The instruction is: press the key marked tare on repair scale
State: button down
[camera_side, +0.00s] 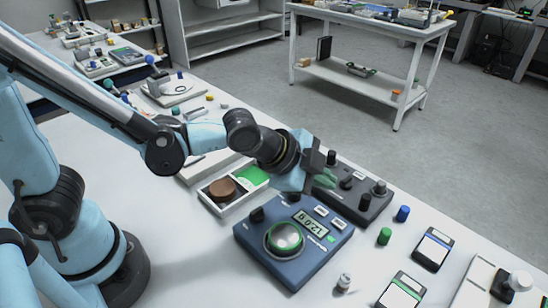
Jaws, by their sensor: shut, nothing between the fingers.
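A blue scale (262,243) stands on the white table at the centre, with a round metal pan in a green ring, a lit digit display (309,227) and a black knob. White keys (321,210) lie along its far edge. Their lettering is too small to read, so I cannot tell which is marked tare, nor read a name on the scale. My gripper (314,188) is shut and empty, just beyond the scale's far edge, near the keys. The arm comes in from the left. I cannot tell whether the fingertips touch anything.
A dark grey device with black knobs (366,203) stands close behind my gripper. A tray (229,207) with a brown disc and green pad is left of the scale. Blue (403,213) and green (384,236) cylinders and a small handheld device (432,249) stand to the right.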

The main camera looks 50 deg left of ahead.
send_over(317, 215)
jog(key=shift+f, duration=2.4)
jog(key=shift+f, duration=0.45)
jog(key=shift+f, duration=0.35)
dwell(0.7)
jog(key=shift+r, duration=0.8)
jog(key=shift+r, duration=0.1)
jog(key=shift+r, duration=2.45)
